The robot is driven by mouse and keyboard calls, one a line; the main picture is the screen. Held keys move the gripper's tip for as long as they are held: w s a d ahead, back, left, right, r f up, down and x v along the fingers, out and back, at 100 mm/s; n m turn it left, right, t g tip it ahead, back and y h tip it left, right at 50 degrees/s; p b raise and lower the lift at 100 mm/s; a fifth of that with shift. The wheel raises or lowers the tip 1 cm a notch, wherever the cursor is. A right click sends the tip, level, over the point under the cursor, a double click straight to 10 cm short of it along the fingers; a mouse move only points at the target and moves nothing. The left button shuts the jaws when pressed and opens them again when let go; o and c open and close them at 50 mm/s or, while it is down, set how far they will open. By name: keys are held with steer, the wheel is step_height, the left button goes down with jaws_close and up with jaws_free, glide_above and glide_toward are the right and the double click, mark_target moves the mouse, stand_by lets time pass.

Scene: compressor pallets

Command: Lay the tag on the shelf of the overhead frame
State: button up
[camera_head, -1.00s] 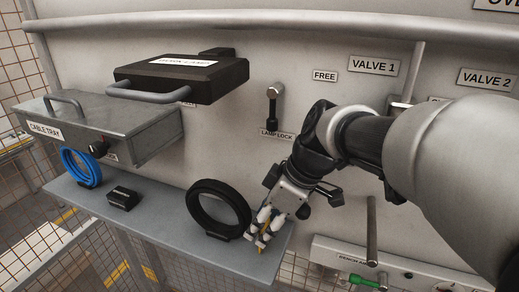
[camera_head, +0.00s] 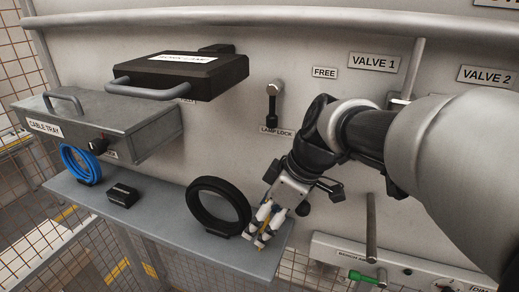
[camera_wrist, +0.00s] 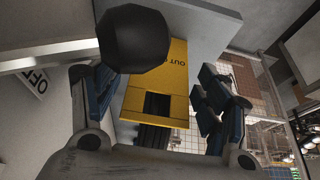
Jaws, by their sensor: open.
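The yellow tag (camera_wrist: 170,75) with dark lettering and a dark square opening shows between my fingers in the wrist view. It seems to lie against the grey shelf surface (camera_wrist: 203,22), but I cannot tell whether it rests fully on it. In the head view, a yellow sliver of the tag is barely visible at my fingertips. My gripper (camera_head: 257,236) points down at the right end of the grey shelf (camera_head: 160,222), just right of the black ring. In the wrist view my gripper (camera_wrist: 158,100) is open, one finger on each side of the tag. A dark rounded shape hides part of the tag.
The shelf also bears a black ring (camera_head: 191,207), a blue coil (camera_head: 67,160) and a small black block (camera_head: 122,195). Above it are the cable tray box (camera_head: 120,130) and a black handled case (camera_head: 205,78). The lamp lock lever (camera_head: 272,105) is on the panel behind.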

steer(key=v, duration=1.1)
steer(key=shift+r, duration=0.3)
steer(key=shift+d, duration=0.15)
